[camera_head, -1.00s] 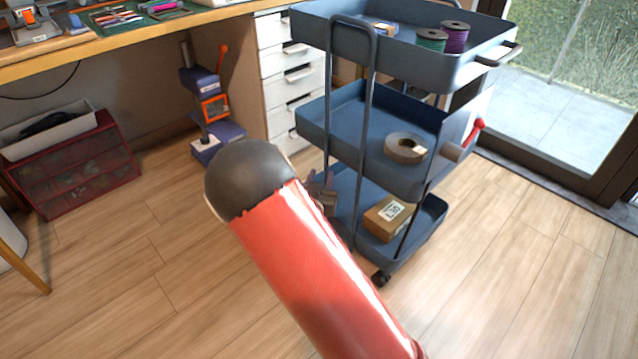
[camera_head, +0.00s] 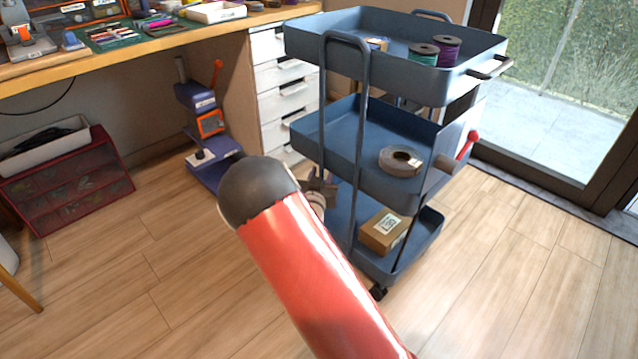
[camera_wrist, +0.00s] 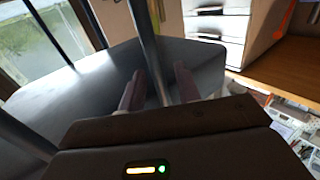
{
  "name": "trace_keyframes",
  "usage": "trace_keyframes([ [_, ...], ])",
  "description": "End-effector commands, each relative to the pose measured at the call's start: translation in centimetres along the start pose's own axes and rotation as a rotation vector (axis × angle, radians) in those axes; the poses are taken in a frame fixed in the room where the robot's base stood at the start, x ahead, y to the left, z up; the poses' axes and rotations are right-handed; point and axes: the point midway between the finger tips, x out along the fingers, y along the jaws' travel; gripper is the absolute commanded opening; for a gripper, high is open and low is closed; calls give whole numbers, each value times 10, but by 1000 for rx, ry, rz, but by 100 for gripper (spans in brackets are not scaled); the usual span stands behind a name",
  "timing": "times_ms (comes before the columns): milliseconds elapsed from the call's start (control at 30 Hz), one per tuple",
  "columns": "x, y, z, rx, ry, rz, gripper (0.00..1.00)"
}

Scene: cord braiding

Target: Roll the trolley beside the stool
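The trolley (camera_head: 410,88) is blue-grey with three trays and stands upright on the wood floor, right of centre in the head view. My gripper (camera_head: 322,188) is at its left side, near a tubular upright, partly hidden behind my red arm. In the wrist view my gripper (camera_wrist: 158,75) has its two fingers apart, with a trolley upright (camera_wrist: 147,45) running between them. I see a gap beside the tube, and no firm grip shows. A pale rounded piece with a wooden leg (camera_head: 22,290) is cut off at the left edge; I cannot tell if it is the stool.
A workbench (camera_head: 150,50) with white drawers (camera_head: 290,105) stands behind the trolley. A purple tool stand (camera_head: 208,125) and a red drawer box (camera_head: 70,185) are on the floor. The trolley carries spools, a tape roll and a carton. Floor in front and right is clear, up to a glass door.

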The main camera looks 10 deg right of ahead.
Motion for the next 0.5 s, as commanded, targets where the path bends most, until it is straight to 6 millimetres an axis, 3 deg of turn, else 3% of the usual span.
trace_keyframes([
  [333, 4, 0, 0, 0, 0, -1, 33],
  [500, 3, 0, 0, 0, 0, 0, 11],
])
